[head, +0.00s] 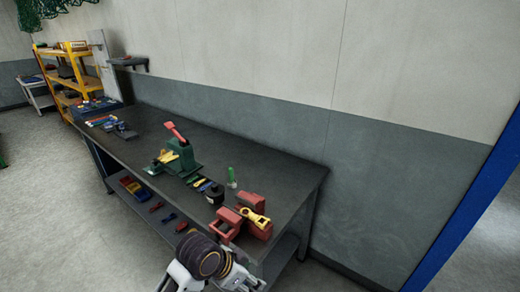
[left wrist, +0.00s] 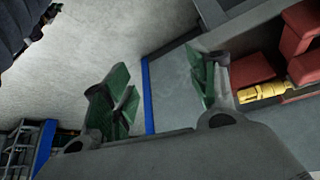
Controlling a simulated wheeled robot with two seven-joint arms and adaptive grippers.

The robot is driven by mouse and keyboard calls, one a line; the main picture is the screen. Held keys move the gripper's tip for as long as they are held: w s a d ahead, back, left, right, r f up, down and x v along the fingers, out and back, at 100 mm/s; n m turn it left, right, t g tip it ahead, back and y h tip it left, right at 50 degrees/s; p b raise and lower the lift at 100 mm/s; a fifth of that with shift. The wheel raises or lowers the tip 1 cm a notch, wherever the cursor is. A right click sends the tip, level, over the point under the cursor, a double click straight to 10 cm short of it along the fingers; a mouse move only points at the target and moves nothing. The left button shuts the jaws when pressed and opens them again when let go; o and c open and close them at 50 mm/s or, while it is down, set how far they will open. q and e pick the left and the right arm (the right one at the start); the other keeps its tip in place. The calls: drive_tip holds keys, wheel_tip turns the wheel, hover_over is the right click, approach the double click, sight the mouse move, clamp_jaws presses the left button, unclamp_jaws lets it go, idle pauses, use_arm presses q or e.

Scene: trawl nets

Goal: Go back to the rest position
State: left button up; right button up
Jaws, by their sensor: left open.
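My left gripper (left wrist: 165,92) is open and empty in the left wrist view. Its two green-padded fingers stand well apart, with grey floor and a blue edge behind them. In the head view, part of my arm comes in at the bottom middle, near the front edge of the dark workbench (head: 285,172); the fingers cannot be made out there. My right gripper is in neither view.
Red blocks (head: 228,224) with a yellow piece (head: 252,217) sit at the bench's near end, close to my arm. A green vise (head: 180,158) and small tools lie farther along. A yellow shelf (head: 68,72) stands at the far left. The left floor (head: 45,190) is clear.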

use_arm(q)
drive_tip(key=s+a+f+n+y, duration=0.2)
drive_tip(key=s+a+f+n, duration=0.25)
drive_tip(key=a, duration=0.55)
drive_tip(key=s+a+f+n+y, duration=0.3)
drive_tip(key=s+a+n, duration=0.2)
drive_tip(key=a, duration=0.4)
wheel_tip(320, 180, down, 34)
drive_tip(key=s+g, duration=0.1)
drive_tip(key=s, duration=0.2)
drive_tip(key=s+a+f, duration=0.2)
drive_tip(key=s+f, duration=0.7)
drive_tip(key=s, duration=0.2)
drive_tip(key=s+a+f+g, duration=0.1)
drive_tip(key=s+a+f, duration=0.1)
drive_tip(key=s+f, duration=0.8)
drive_tip(key=shift+s+m, duration=0.4)
drive_tip(key=shift+m, duration=0.05)
